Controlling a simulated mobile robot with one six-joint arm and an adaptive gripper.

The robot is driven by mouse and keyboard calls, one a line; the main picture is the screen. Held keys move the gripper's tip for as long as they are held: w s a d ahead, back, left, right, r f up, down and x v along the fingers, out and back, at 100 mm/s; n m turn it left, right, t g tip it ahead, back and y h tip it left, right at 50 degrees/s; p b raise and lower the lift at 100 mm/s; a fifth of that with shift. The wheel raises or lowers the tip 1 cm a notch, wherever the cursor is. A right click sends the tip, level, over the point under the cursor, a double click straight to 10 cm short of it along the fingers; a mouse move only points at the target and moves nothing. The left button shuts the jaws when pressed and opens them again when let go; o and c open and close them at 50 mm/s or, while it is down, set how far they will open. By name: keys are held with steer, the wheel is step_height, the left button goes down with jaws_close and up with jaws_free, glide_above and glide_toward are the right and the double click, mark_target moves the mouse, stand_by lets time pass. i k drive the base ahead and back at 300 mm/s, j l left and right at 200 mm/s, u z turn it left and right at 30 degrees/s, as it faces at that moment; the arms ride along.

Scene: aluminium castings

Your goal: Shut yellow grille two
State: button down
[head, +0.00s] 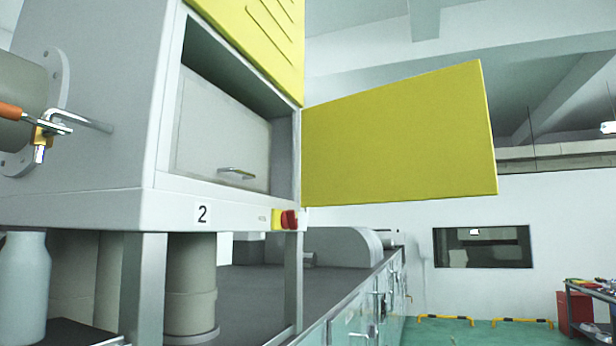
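The yellow grille (400,140) is a flat yellow door panel. It stands open, hinged at the right edge of a grey cabinet and swung out to the right. The cabinet (110,140) carries a label "2" (202,214) below its opening. Inside the opening is a grey inner panel (225,130) with a small metal handle (237,174). Another yellow slotted panel (265,35) sits above the opening. My gripper is not in view.
A red and yellow switch (286,219) sits at the cabinet's lower right corner. Below are metal legs, a grey cylinder (190,285) and a pale bottle (24,285). A long dark-topped bench (330,290) runs back. Green floor with yellow-black barriers (445,320) lies at right.

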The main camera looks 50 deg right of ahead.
mark_target(426, 137)
steer(key=l+u, duration=0.15)
steer(key=l, duration=0.35)
steer(key=l+u, duration=0.1)
steer(key=l, duration=0.4)
steer(key=k+l+u, duration=0.15)
steer(key=l, duration=0.35)
steer(key=l+u, duration=0.1)
steer(key=l, duration=0.35)
steer(key=k, duration=0.05)
